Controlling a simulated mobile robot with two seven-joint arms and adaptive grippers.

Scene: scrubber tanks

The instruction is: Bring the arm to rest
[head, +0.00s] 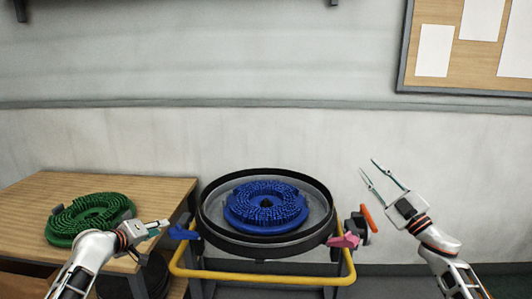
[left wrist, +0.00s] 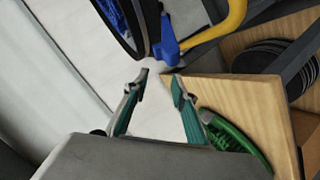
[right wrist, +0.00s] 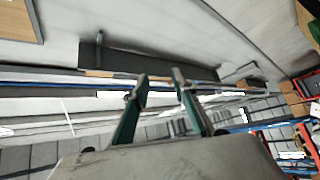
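My left gripper (head: 160,224) is over the right part of the wooden table in the head view, left of the round tank. In the left wrist view its fingertips (left wrist: 160,80) are apart with nothing between them; a blue lever (left wrist: 166,42) lies beyond them. My right gripper (head: 372,172) is raised in front of the wall, to the right of the tank. Its fingers are spread and empty, and they also show apart in the right wrist view (right wrist: 162,82).
A dark-rimmed tank (head: 212,222) holds a blue brush (head: 266,204) on a yellow-railed frame (head: 262,279). A pink knob (head: 345,241) and an orange handle (head: 368,218) are at its right. A green brush (head: 88,216) lies on the wooden table (head: 150,188). A corkboard (head: 449,80) hangs upper right.

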